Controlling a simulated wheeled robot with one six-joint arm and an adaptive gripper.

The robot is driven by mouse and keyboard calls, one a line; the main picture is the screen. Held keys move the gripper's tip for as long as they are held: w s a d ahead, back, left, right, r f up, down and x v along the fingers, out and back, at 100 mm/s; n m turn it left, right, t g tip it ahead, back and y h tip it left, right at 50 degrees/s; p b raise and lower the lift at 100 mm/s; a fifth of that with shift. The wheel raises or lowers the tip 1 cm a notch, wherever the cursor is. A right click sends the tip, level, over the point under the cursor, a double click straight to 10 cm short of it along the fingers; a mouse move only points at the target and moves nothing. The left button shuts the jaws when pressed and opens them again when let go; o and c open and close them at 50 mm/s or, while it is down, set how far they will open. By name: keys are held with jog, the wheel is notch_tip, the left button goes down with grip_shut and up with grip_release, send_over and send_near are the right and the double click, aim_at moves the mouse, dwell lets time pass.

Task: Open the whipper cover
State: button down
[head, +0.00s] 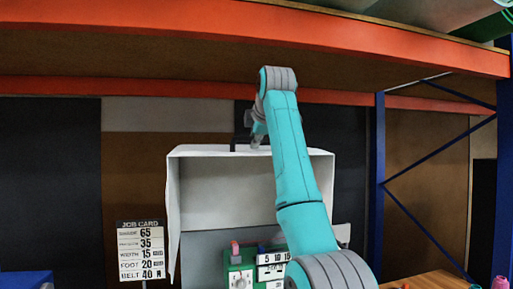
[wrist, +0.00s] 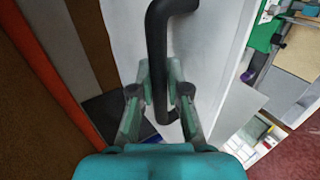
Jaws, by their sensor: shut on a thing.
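The whipper cover (head: 215,195) is a white box-like hood in the middle of the head view. It stands raised behind the green machine, with its hollow inner side facing the head camera. Its black bar handle (wrist: 158,55) shows in the wrist view, running between the fingers; in the head view a dark part of it shows at the cover's top edge. My gripper (wrist: 160,75) is shut on this handle. In the head view my gripper (head: 254,132) is at the cover's top edge, partly hidden by my arm.
The green machine (head: 239,277) with a dial and red part sits below the cover. A job card (head: 141,250) stands at the left. An orange shelf beam (head: 200,22) crosses overhead, close above my arm. A blue rack post (head: 379,180) stands at the right.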

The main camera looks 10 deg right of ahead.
jog(key=shift+w+r+g, duration=0.3)
jog(key=shift+w+r, duration=0.45)
jog(key=shift+w, duration=0.1)
jog(key=c, duration=1.1)
grip_release()
jog(key=shift+c, duration=0.2)
jog(key=v, duration=1.2)
jog(key=shift+f, duration=0.1)
